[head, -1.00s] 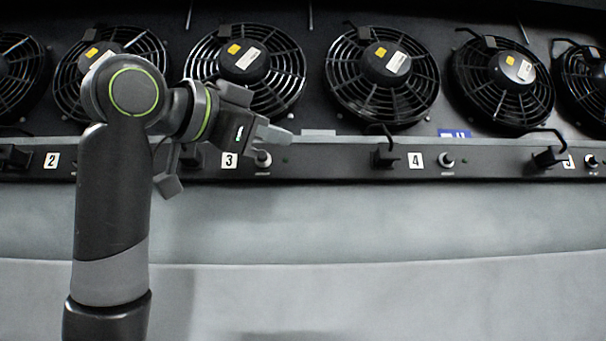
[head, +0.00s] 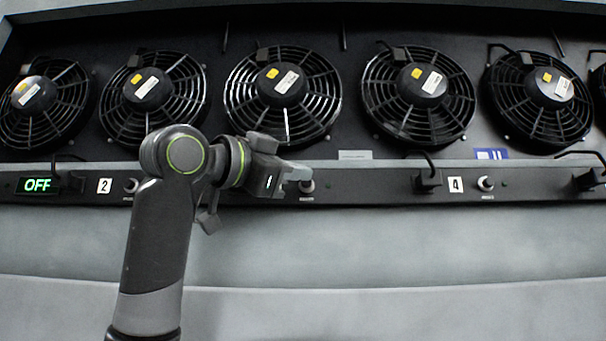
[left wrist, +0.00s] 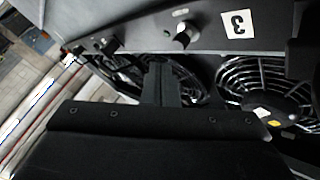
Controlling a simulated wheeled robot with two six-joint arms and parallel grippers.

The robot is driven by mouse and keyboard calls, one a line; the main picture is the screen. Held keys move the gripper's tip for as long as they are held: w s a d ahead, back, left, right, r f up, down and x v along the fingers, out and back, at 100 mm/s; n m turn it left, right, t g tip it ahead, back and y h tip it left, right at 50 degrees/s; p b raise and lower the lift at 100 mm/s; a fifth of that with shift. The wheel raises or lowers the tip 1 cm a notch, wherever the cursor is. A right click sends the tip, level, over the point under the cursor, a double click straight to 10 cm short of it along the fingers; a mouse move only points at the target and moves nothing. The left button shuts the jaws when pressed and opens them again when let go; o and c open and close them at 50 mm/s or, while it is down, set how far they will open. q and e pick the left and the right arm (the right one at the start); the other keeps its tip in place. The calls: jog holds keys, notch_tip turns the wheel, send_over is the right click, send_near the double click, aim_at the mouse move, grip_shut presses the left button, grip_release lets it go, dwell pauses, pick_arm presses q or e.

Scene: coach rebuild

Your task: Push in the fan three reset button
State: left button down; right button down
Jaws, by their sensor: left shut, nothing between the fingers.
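In the left wrist view, turned upside down, the button (left wrist: 186,37) stands out from the strip beside the white label 3 (left wrist: 237,24). My left gripper (head: 299,173) is shut and empty, its tips just above and left of the button in the head view. In the left wrist view its fingers (left wrist: 160,82) appear apart from the button. I cannot tell the depth gap in the head view, where label 3 is hidden behind the gripper. My right gripper is not in view.
Similar knobs sit by label 2 (head: 104,185) and label 4 (head: 455,185). Black plugs with cables (head: 428,181) stick out from the strip. A green OFF display (head: 37,185) is at the left. The grey panel (head: 420,245) below is clear.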

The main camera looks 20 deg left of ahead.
aim_at(306, 182)
pick_arm(q)
jog(key=shift+w, duration=0.75)
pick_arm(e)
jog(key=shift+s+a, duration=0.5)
pick_arm(q)
jog(key=shift+d, duration=0.1)
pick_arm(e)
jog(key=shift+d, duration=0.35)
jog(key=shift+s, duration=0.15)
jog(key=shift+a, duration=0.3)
pick_arm(q)
jog(key=shift+w, duration=0.2)
jog(key=shift+w, duration=0.25)
